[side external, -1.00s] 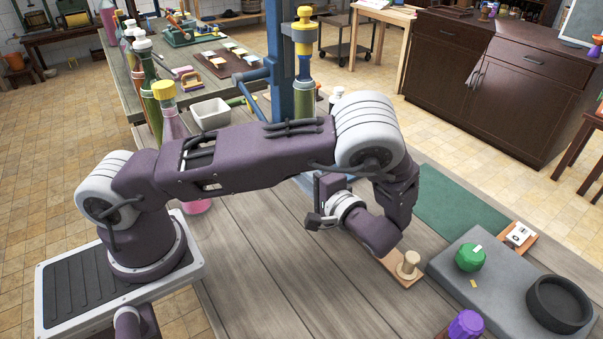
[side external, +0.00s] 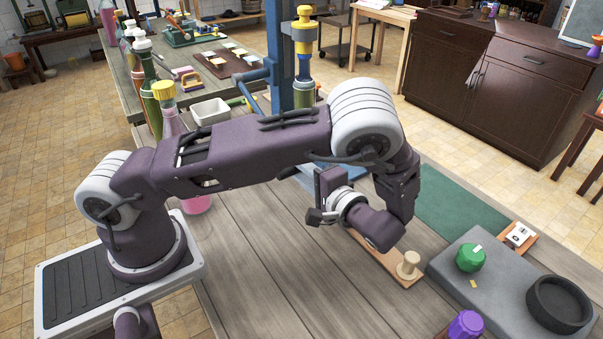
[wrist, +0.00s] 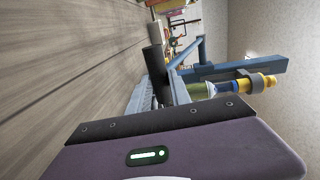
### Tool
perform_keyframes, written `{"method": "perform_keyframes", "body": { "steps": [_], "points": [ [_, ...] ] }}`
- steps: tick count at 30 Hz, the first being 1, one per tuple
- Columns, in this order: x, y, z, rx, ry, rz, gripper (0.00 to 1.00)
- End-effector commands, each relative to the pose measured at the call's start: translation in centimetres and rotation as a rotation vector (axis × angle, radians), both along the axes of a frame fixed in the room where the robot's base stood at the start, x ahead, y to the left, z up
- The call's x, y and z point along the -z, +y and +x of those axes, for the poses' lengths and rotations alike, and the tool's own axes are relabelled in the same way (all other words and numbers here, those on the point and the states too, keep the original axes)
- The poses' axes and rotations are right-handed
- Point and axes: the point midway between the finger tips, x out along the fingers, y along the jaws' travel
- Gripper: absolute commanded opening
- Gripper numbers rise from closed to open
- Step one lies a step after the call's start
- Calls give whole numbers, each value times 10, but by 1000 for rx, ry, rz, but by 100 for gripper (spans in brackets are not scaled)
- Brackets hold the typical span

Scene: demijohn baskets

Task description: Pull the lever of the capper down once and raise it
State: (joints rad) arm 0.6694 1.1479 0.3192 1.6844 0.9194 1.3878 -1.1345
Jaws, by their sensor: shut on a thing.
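The capper is a blue stand; its column (side external: 286,50) rises behind my arm in the side view, and it also shows lying sideways in the wrist view (wrist: 235,71). Its blue lever (side external: 252,76) reaches left from the column; the lever's blue bar also shows in the wrist view (wrist: 197,50). A green bottle (side external: 304,94) stands under the yellow capping head (side external: 304,38). In the wrist view my gripper (wrist: 158,92) is shut around a dark cylindrical grip (wrist: 153,62), which looks like the lever's handle.
Several bottles line the left, including a yellow-capped pink one (side external: 172,115) close behind my arm. A white tub (side external: 209,111) stands beside them. A wooden peg board (side external: 398,276) and grey slab (side external: 480,285) lie on the right.

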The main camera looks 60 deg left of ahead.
Motion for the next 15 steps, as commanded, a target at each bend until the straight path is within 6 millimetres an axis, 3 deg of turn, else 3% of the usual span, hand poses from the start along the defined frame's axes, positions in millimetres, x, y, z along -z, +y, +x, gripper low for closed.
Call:
{"method": "perform_keyframes", "body": {
  "steps": [5,15],
  "points": [
    [-28,-9,0,-1,-6,-95,0],
    [-125,-19,0,1,-10,-399,0]
  ]
}}
